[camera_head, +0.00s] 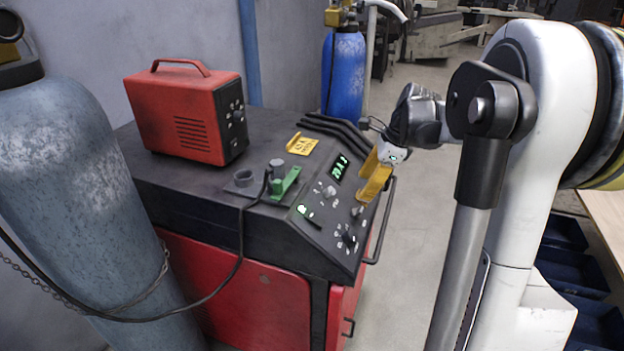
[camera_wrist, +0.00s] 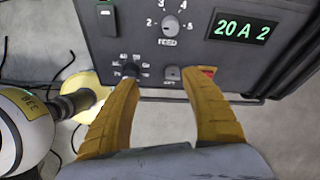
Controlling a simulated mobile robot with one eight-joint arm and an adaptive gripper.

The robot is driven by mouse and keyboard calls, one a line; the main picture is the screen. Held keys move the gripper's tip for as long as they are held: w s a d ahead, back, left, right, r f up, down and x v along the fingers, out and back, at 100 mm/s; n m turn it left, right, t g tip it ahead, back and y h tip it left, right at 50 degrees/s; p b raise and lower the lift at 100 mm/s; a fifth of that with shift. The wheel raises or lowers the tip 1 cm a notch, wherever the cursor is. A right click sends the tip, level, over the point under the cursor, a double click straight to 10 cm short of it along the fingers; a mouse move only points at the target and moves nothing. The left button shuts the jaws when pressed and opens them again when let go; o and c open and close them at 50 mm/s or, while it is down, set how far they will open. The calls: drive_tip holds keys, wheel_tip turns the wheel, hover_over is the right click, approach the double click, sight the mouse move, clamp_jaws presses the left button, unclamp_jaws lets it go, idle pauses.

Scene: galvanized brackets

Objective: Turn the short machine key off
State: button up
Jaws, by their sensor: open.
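The machine's sloped control panel (camera_head: 318,215) faces my gripper. A small grey key-like switch (camera_wrist: 172,73) sits at the panel's lower edge in the wrist view, beside a red patch (camera_wrist: 208,71). It appears small in the head view (camera_head: 357,211); its exact setting is too small to read. My gripper (camera_head: 366,193) has yellow fingers and is open and empty at the panel's right side. In the wrist view the fingertips (camera_wrist: 164,82) lie on either side of the switch in the picture. I cannot tell whether they touch the panel.
The panel has a FEED knob (camera_wrist: 169,28), a black dial (camera_wrist: 130,69) and a lit display (camera_wrist: 240,27) reading 20 A 2. A red case (camera_head: 185,115) stands on the machine top. A gas cylinder (camera_head: 75,190) is at the left; a handle rail (camera_head: 382,225) runs along the machine's right edge.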

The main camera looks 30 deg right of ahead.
sight(361, 208)
drive_tip(key=d+f+m, duration=0.2)
drive_tip(key=d+m, duration=0.1)
drive_tip(key=d, duration=0.2)
drive_tip(key=shift+y, duration=0.3)
drive_tip(key=b+x, duration=0.3)
drive_tip(key=x, duration=0.7)
drive_tip(key=shift+w+a+f, duration=0.15)
drive_tip(key=shift+w+f, duration=0.05)
drive_tip(key=shift+f, duration=0.15)
drive_tip(key=c, duration=1.2)
